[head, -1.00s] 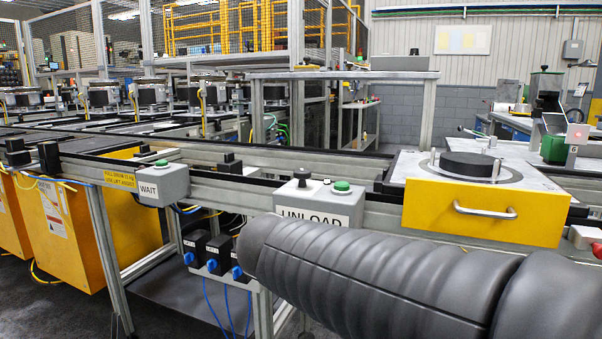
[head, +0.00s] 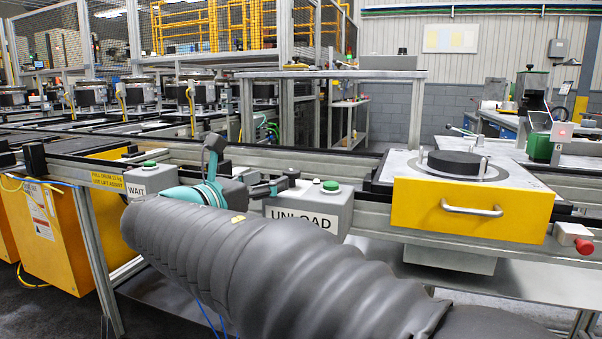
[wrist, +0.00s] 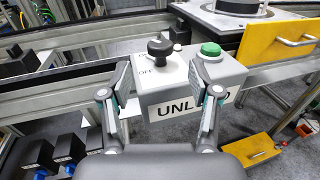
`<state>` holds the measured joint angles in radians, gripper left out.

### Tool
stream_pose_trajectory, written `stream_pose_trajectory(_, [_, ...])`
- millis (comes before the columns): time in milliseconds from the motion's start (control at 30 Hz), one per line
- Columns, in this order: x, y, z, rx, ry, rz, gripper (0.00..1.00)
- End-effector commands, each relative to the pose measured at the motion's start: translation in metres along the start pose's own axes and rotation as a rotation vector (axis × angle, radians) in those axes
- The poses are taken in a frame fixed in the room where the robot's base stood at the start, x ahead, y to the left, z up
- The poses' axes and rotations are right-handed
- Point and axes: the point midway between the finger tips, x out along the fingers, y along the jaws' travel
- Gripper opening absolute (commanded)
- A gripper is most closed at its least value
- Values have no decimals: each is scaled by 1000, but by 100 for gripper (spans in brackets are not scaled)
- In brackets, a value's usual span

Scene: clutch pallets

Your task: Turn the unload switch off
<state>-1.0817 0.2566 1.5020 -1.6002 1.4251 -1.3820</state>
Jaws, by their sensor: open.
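The grey unload box (head: 318,212) stands on the rail in the head view, with a green button (head: 331,186) on top. In the wrist view the box (wrist: 180,88) carries a black knob (wrist: 160,52), the switch, beside the green button (wrist: 211,50). An "OFF" mark shows just left of the knob's base; which setting the knob points to I cannot tell. My gripper (wrist: 158,66) is open, one finger on each side of the knob and nothing between them but the box behind. In the head view my gripper (head: 268,188) is at the box's left side.
A grey wait box (head: 150,178) is to the left, partly hidden by my arm. A yellow drawer-fronted pallet (head: 420,205) with a metal handle is to the right. A red button (head: 584,246) is at the far right.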

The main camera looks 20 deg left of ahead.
Motion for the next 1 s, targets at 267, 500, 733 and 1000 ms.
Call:
stream_pose_trajectory(267, [50, -1, 0, 1, 2, -3, 62])
stream_pose_trajectory(500, [70, 0, 0, 1, 1, -1, 62])
stream_pose_trajectory(733, [73, 0, 0, 1, 1, 1, 62])
stream_pose_trajectory(1000, [72, 0, 0, 1, 1, 0, 22])
